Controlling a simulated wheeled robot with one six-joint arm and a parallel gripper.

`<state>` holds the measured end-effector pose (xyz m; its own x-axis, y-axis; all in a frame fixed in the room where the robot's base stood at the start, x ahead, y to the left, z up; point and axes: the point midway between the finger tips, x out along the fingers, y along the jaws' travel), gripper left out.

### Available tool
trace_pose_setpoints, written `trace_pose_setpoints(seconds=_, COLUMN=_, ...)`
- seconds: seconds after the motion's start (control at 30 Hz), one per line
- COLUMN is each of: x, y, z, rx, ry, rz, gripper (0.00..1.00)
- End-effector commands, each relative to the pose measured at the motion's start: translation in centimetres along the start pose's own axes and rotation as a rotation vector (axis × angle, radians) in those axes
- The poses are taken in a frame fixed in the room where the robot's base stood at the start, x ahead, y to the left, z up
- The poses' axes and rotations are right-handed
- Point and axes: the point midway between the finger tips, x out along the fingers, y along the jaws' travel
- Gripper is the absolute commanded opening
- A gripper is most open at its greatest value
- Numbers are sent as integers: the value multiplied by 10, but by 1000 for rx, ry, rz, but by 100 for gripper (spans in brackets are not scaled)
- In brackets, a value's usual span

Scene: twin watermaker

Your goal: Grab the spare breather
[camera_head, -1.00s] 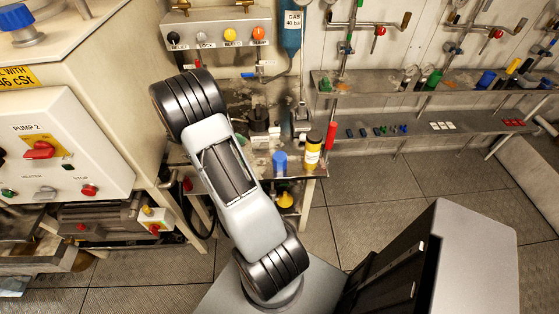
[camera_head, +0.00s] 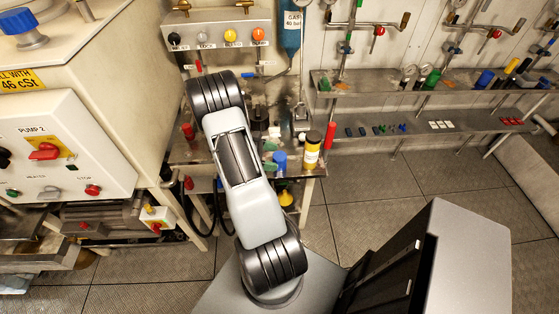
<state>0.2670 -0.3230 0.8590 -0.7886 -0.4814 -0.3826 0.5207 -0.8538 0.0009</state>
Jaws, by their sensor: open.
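My arm rises from the lower middle and reaches over the small metal workbench (camera_head: 305,172). My gripper does not show; the arm's upper joint lies across the view there. I cannot tell for certain which thing is the spare breather. On the bench stand a blue cylinder (camera_head: 280,160), a yellow labelled can (camera_head: 312,152) with a dark cap and a red item (camera_head: 188,132) at the left. Dark fittings stand further back on the bench, partly behind my arm. Nothing is seen held.
A control panel with coloured knobs (camera_head: 230,36) is above the bench, beside a blue gas bottle (camera_head: 292,36). The pump cabinet (camera_head: 60,140) stands close on the left. Wall shelves (camera_head: 440,125) with small parts run along the right. Floor right of the bench is clear.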

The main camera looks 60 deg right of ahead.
Motion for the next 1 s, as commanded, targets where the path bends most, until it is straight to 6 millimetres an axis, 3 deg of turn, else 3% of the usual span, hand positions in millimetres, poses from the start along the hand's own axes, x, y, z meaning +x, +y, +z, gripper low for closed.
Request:
trace_pose_setpoints(seconds=0.3, x=39, y=1, z=2, rx=-2, ry=-1, rz=-3, gripper=83)
trace_pose_setpoints(seconds=0.63, x=43, y=2, z=2, rx=0, ry=0, rz=-1, gripper=83)
trace_pose_setpoints(seconds=1.0, x=43, y=2, z=2, rx=0, ry=0, rz=-1, gripper=48)
